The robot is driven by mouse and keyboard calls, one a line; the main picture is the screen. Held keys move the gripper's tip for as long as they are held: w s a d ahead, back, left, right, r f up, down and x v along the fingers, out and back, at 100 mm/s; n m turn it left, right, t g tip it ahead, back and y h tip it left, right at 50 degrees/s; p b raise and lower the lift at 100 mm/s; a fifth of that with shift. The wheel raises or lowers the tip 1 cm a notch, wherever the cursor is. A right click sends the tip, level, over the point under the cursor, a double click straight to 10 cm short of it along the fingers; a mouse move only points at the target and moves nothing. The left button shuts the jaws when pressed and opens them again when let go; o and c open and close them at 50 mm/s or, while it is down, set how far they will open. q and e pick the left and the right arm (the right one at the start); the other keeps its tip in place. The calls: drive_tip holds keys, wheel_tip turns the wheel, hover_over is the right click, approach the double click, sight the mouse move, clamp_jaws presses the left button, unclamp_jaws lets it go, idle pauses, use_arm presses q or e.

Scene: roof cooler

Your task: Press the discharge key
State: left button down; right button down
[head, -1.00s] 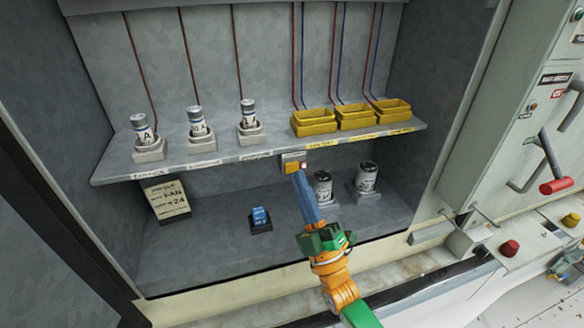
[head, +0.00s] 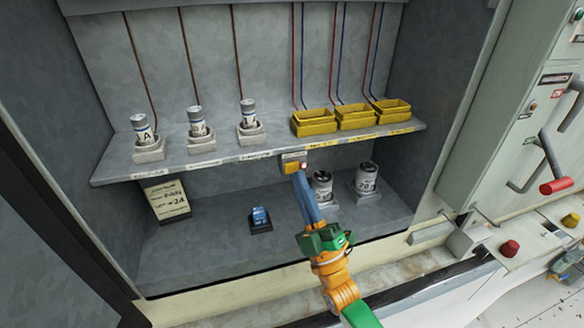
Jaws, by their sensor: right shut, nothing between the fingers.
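The discharge key (head: 290,167) is a small yellow-orange key on a grey plate, mounted under the front edge of the shelf (head: 222,156). A small light glows at its right side. My right gripper (head: 298,175) is shut and empty, and its fingertips are at the lower edge of the key. From this view I cannot tell whether they touch it. The fingers hide part of the area just below the key. My left gripper is not in view.
Three grey cylinders in holders (head: 197,128) and several yellow trays (head: 357,118) stand on the shelf. Below are a blue item (head: 260,217), a note (head: 168,199) and two canisters (head: 367,178). A panel with a red-handled lever (head: 560,186) stands at right.

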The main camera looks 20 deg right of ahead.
drive_tip(key=shift+w, duration=0.1)
idle(0.3)
drive_tip(key=shift+w+b, duration=0.3)
drive_tip(key=shift+w, duration=0.05)
drive_tip(key=shift+w+b, duration=0.3)
drive_tip(key=shift+w, duration=0.05)
idle(0.6)
drive_tip(key=shift+s+r, duration=0.1)
drive_tip(key=shift+s+p, duration=0.5)
drive_tip(key=shift+s, duration=0.2)
